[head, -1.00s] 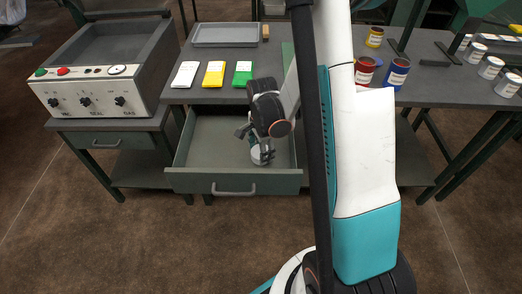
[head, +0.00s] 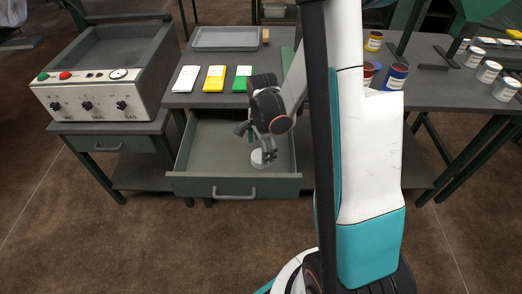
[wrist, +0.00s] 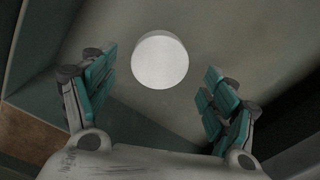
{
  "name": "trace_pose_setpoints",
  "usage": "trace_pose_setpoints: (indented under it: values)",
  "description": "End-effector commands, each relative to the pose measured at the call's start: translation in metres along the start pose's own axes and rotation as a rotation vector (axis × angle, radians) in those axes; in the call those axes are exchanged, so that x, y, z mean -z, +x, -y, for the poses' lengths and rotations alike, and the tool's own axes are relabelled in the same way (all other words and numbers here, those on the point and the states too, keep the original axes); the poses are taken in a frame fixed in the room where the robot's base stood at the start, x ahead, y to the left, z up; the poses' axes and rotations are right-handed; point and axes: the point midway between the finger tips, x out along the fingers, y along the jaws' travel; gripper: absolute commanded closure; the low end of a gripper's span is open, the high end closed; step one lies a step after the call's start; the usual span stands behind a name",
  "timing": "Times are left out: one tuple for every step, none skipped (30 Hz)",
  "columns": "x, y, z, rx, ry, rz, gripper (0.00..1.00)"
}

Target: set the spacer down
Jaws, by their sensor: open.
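The spacer is a short white round piece (head: 262,158) on the floor of the open drawer (head: 213,150), toward its right side. In the wrist view the white disc (wrist: 160,62) lies ahead of and between my fingertips, with clear space on both sides. My gripper (wrist: 158,85) is open and empty, its two teal-padded fingers spread apart. In the head view my gripper (head: 266,150) is down inside the drawer, just above and beside the spacer, and partly hides it.
On the bench above the drawer lie white, yellow (head: 214,78) and green packets and a grey tray (head: 225,38). A sealing machine (head: 95,90) stands at left. Several cans, one blue-labelled (head: 395,77), stand at right. The drawer's left half is empty.

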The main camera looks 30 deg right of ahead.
Motion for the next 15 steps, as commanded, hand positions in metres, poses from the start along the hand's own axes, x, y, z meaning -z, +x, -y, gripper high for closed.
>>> trace_pose_setpoints:
  values:
    - [0.0, -0.017, 0.0, 0.0, 0.0, 0.0, 0.21]
    - [0.0, -0.023, 0.0, 0.0, 0.0, 0.0, 0.21]
    - [0.0, -0.032, 0.0, 0.0, 0.0, 0.0, 0.21]
    - [0.0, -0.038, 0.0, 0.0, 0.0, 0.0, 0.21]
    - [0.0, -0.044, 0.0, 0.0, 0.0, 0.0, 0.21]
    - [0.0, -0.052, 0.0, 0.0, 0.0, 0.0, 0.21]
    - [0.0, -0.057, 0.0, 0.0, 0.0, 0.0, 0.21]
    - [0.0, -0.062, 0.0, 0.0, 0.0, 0.0, 0.21]
    - [0.0, -0.068, 0.0, 0.0, 0.0, 0.0, 0.21]
    - [0.0, -0.072, 0.0, 0.0, 0.0, 0.0, 0.21]
    - [0.0, -0.076, 0.0, 0.0, 0.0, 0.0, 0.21]
    - [0.0, -0.08, 0.0, 0.0, 0.0, 0.0, 0.21]
    - [0.0, -0.083, 0.0, 0.0, 0.0, 0.0, 0.21]
    - [0.0, -0.085, 0.0, 0.0, 0.0, 0.0, 0.21]
    - [0.0, -0.087, 0.0, 0.0, 0.0, 0.0, 0.21]
